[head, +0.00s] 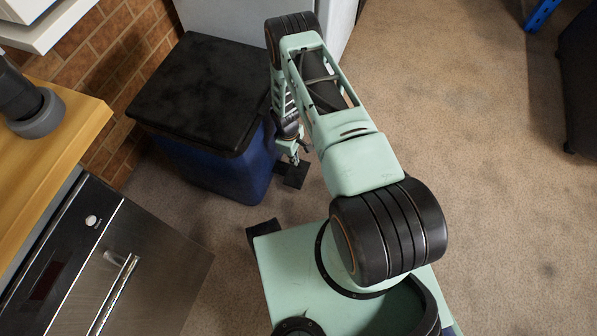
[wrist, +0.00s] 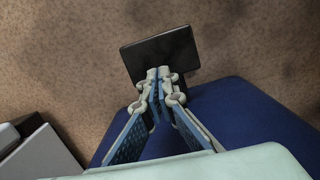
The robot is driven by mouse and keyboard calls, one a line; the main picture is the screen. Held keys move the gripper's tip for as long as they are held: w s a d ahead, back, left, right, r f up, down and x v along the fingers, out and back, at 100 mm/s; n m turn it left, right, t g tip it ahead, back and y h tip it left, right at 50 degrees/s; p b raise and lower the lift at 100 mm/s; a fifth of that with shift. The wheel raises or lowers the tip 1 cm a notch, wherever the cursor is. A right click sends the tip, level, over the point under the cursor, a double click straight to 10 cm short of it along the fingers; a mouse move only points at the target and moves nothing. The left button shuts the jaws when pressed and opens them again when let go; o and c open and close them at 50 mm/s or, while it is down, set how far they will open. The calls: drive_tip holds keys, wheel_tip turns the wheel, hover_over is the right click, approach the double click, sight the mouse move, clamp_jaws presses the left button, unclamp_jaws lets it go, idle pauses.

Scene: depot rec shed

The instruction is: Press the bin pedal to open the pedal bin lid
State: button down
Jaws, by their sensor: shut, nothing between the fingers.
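The pedal bin has a dark blue body (head: 224,172) and a black lid (head: 203,92), which lies flat and closed. Its body (wrist: 250,118) also shows in the wrist view. The black, flat, square pedal (head: 294,176) sticks out low from the bin's side. In the wrist view the pedal (wrist: 157,51) lies just beyond my fingertips, which overlap its near edge. My gripper (head: 293,158) is shut and empty, pointing down over the pedal; its fingertips (wrist: 158,74) meet in the wrist view. I cannot tell whether they touch the pedal.
A stainless-steel appliance (head: 130,252) with a bar handle stands at lower left, by a wooden worktop (head: 75,118). A white cabinet (head: 225,17) stands behind the bin, and a brick wall (head: 133,58) to its left. Open carpet (head: 490,190) lies to the right.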

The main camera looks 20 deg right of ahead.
sight(297, 172)
drive_tip(key=shift+s+d+f+b, duration=0.15)
drive_tip(key=shift+f+b, duration=0.9)
drive_tip(key=shift+f, duration=0.7)
drive_tip(key=shift+s+d+f+b, duration=0.15)
drive_tip(key=shift+f+b, duration=0.85)
drive_tip(key=shift+f, duration=0.7)
drive_tip(key=shift+w, duration=0.1)
